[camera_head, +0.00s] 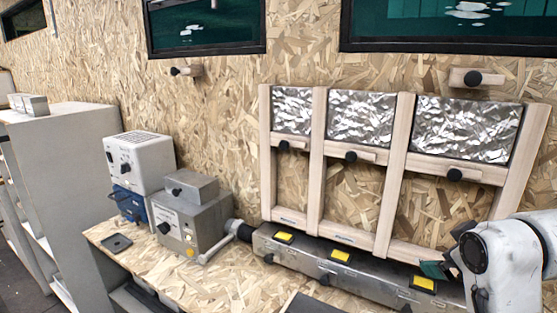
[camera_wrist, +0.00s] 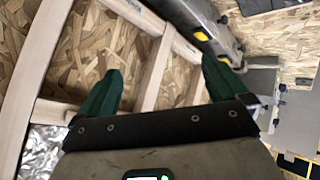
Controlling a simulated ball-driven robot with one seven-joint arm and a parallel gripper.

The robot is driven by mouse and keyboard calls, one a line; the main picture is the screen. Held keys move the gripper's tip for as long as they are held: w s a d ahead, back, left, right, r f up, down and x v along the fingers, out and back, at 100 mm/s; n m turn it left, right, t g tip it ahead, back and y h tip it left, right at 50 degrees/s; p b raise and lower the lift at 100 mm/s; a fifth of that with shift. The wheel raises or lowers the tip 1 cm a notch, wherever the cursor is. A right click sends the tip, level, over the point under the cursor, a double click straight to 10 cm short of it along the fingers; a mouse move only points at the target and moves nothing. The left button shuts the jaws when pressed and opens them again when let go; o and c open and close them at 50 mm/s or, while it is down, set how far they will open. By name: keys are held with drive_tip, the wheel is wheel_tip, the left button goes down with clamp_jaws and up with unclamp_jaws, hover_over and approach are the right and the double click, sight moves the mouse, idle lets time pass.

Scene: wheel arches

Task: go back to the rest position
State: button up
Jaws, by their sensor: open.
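My gripper (camera_wrist: 163,84) shows in the wrist view with its two green fingers wide apart and nothing between them. Beyond the fingers are the pale wooden bars of a frame (camera_wrist: 155,72) and a chipboard wall. In the head view my white arm comes in at the lower right. The dark green end of my gripper (camera_head: 440,268) is partly hidden behind the arm, near the right end of a long metal box. I cannot tell whether it touches the frame or the box.
The wooden frame (camera_head: 398,165) holds three foil-covered panels on the wall. The long metal box (camera_head: 310,262) with yellow-topped parts runs below it. A grey machine (camera_head: 190,222), a white device (camera_head: 140,160) and a dark tray (camera_head: 116,243) stand on the bench (camera_head: 150,268) at left.

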drive_tip(key=s+a+f+m+g, duration=0.2)
drive_tip(key=s+a+f+g, duration=0.1)
drive_tip(key=s+f, duration=0.9)
drive_tip(key=s+a+f+m+g+y, duration=0.1)
drive_tip(key=s+a+f, duration=0.4)
drive_tip(key=s+f, duration=0.7)
wheel_tip(320, 180, down, 6)
drive_tip(key=shift+s+a+r+m+g, duration=0.2)
drive_tip(key=shift+m+g, duration=0.5)
drive_tip(key=shift+g, duration=0.5)
drive_tip(key=shift+m+g, duration=0.5)
drive_tip(key=shift+g, duration=0.4)
drive_tip(key=s+f, duration=0.1)
drive_tip(key=s, duration=0.2)
drive_tip(key=s+f, duration=0.1)
drive_tip(key=s, duration=0.2)
drive_tip(key=s+f, duration=0.1)
drive_tip(key=s, duration=0.2)
drive_tip(key=shift+s+d+f, duration=0.15)
drive_tip(key=shift+d+f, duration=0.1)
drive_tip(key=shift+f, duration=0.1)
drive_tip(key=shift+c, duration=0.2)
